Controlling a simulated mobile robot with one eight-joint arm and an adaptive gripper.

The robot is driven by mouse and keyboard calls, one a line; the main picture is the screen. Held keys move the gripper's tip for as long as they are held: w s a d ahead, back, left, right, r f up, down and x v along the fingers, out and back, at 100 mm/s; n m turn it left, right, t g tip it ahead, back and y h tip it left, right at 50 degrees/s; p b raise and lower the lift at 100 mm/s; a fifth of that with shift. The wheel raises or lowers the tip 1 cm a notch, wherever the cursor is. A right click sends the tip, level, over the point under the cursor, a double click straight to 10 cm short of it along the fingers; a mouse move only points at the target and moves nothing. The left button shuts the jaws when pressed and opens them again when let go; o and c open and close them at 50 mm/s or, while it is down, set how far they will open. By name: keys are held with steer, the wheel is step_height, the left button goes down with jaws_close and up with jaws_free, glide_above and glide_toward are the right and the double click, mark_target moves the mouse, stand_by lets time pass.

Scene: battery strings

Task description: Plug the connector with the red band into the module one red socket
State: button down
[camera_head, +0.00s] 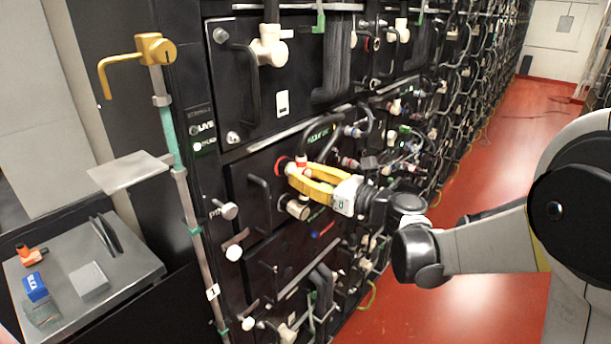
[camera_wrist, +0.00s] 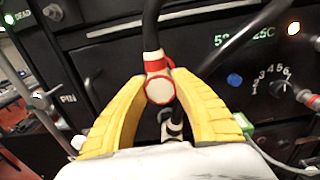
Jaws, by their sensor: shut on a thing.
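The connector with the red band (camera_head: 301,160) is white with a red ring and a black cable rising from it. It also shows in the wrist view (camera_wrist: 156,62), upper middle. My gripper (camera_head: 297,171) has yellow fingers shut around it, seen in the wrist view too (camera_wrist: 159,80). A red-ringed socket (camera_head: 281,165) shows on the module front just left of the connector in the head view. The connector is close to the panel. I cannot tell whether it touches the socket. In the wrist view the connector and fingers hide what lies behind them.
A pale knob (camera_head: 298,208) sits on the panel just below my fingers. A black handle (camera_head: 259,202) stands out to the left. Cables hang to the right. A grey trolley tray (camera_head: 128,264) with tools stands at left, beside a pole with a yellow hook (camera_head: 150,47).

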steer(key=shift+w+a, duration=0.2)
steer(key=c, duration=1)
jaws_free()
steer(key=shift+c, duration=0.2)
steer(key=v, duration=1.2)
